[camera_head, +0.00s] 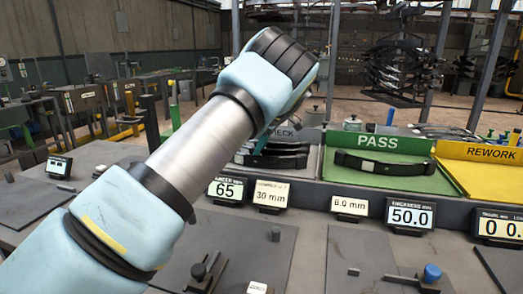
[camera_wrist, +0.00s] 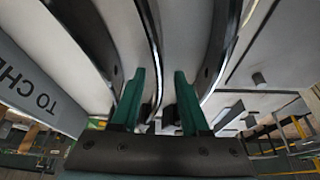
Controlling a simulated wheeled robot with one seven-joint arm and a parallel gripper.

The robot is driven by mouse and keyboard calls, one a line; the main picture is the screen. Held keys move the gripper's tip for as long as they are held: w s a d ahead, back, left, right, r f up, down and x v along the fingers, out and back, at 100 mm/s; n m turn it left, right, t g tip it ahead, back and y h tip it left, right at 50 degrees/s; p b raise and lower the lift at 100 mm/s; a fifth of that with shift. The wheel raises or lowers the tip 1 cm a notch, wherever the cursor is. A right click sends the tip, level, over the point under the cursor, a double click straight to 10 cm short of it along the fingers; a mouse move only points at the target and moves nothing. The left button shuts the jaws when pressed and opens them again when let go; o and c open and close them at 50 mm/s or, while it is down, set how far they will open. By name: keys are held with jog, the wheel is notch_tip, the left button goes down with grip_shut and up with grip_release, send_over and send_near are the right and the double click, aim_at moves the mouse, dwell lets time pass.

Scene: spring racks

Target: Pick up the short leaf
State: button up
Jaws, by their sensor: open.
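Several dark curved leaves (camera_head: 272,160) lie in the tray marked TO CHECK, partly hidden behind my arm in the head view. The wrist view shows a wide leaf at left (camera_wrist: 92,42), a thin edge-on leaf in the middle (camera_wrist: 153,40) and another leaf at right (camera_wrist: 222,45). I cannot tell which is the short one. My gripper (camera_wrist: 159,80) is open, its two green fingers apart and pointing into the tray. The middle leaf runs down toward the gap between them; contact is not clear. In the head view my gripper is mostly hidden.
A green PASS tray (camera_head: 335,190) holds one dark leaf (camera_head: 385,163). A yellow REWORK tray (camera_head: 480,180) is at right. Displays, including one reading 50.0 (camera_head: 410,215), line the front edge. Gauge fixtures stand on the bench below. The TO CHECK tray wall (camera_wrist: 40,90) is close at left.

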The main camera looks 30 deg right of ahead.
jog(key=shift+w+a+f, duration=0.1)
jog(key=shift+f, duration=0.25)
jog(key=shift+c, duration=0.2)
grip_shut()
jog(key=shift+r, duration=0.15)
dwell(0.8)
